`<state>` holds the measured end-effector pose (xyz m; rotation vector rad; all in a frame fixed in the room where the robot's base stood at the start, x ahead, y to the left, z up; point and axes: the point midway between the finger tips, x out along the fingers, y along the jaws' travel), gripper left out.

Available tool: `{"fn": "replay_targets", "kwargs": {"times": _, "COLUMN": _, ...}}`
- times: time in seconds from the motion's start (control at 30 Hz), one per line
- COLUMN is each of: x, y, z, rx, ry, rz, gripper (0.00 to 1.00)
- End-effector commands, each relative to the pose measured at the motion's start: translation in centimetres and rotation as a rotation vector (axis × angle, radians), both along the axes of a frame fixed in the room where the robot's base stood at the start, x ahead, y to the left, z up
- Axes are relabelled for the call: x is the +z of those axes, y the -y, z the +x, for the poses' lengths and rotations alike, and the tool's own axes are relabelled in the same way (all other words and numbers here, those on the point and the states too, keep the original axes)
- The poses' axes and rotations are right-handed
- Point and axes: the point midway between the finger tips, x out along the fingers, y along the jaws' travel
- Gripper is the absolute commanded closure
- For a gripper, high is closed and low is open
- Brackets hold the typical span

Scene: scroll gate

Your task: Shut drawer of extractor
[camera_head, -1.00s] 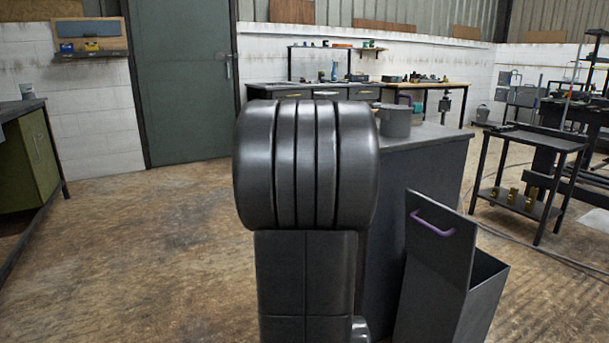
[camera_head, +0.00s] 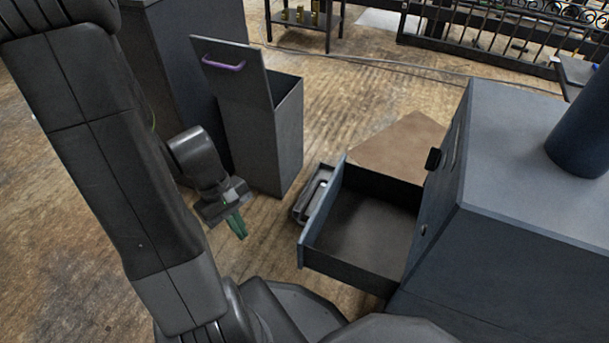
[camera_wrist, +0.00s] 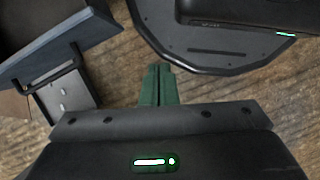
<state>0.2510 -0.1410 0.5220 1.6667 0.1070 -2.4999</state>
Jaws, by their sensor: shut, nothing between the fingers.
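The extractor (camera_head: 520,150) is a blue-grey cabinet at the right of the head view, with a dark round pipe (camera_head: 583,130) on its sloping top. Its drawer (camera_head: 322,215) is pulled well out to the left, and its inside looks empty. The drawer also shows at the upper left of the wrist view (camera_wrist: 88,32), with a dark bar handle (camera_wrist: 62,68) on its front. My gripper (camera_head: 238,228) is left of the drawer front, pointing down and apart from it. In the wrist view its green fingers (camera_wrist: 158,85) are together with nothing between them.
A grey metal piece (camera_head: 314,193) lies on the floor by the drawer front. A tall dark bin-like drawer (camera_head: 265,130) with a purple handle (camera_head: 222,64) stands open behind my gripper. A brown board (camera_head: 400,148) lies behind the extractor drawer. Wooden floor separates gripper and drawer.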

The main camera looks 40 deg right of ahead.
Motion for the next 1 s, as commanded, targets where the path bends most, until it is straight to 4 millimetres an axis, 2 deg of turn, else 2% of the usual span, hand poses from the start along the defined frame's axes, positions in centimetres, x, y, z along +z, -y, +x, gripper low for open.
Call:
{"fn": "replay_targets", "kwargs": {"times": 0.03, "x": 2.3, "y": 2.1, "z": 1.5, "rx": 0.030, "ry": 0.004, "rz": 0.004, "gripper": 1.00}}
{"fn": "replay_targets", "kwargs": {"times": 0.1, "x": 3.2, "y": 5.1, "z": 3.4, "rx": 0.094, "ry": 0.012, "rz": 0.010, "gripper": 1.00}}
{"fn": "replay_targets", "kwargs": {"times": 0.3, "x": 4.8, "y": 12.8, "z": 6.5, "rx": 0.252, "ry": 0.016, "rz": 0.018, "gripper": 1.00}}
{"fn": "replay_targets", "kwargs": {"times": 0.4, "x": 5.0, "y": 15.3, "z": 7.1, "rx": 0.302, "ry": 0.012, "rz": 0.019, "gripper": 1.00}}
{"fn": "replay_targets", "kwargs": {"times": 0.5, "x": 4.9, "y": 16.6, "z": 7.3, "rx": 0.328, "ry": 0.009, "rz": 0.021, "gripper": 1.00}}
{"fn": "replay_targets", "kwargs": {"times": 0.67, "x": 3.6, "y": 17.1, "z": 7.1, "rx": 0.339, "ry": 0.008, "rz": 0.021, "gripper": 1.00}}
{"fn": "replay_targets", "kwargs": {"times": 1.0, "x": -3.0, "y": 18.2, "z": 4.8, "rx": 0.337, "ry": 0.006, "rz": 0.023, "gripper": 1.00}}
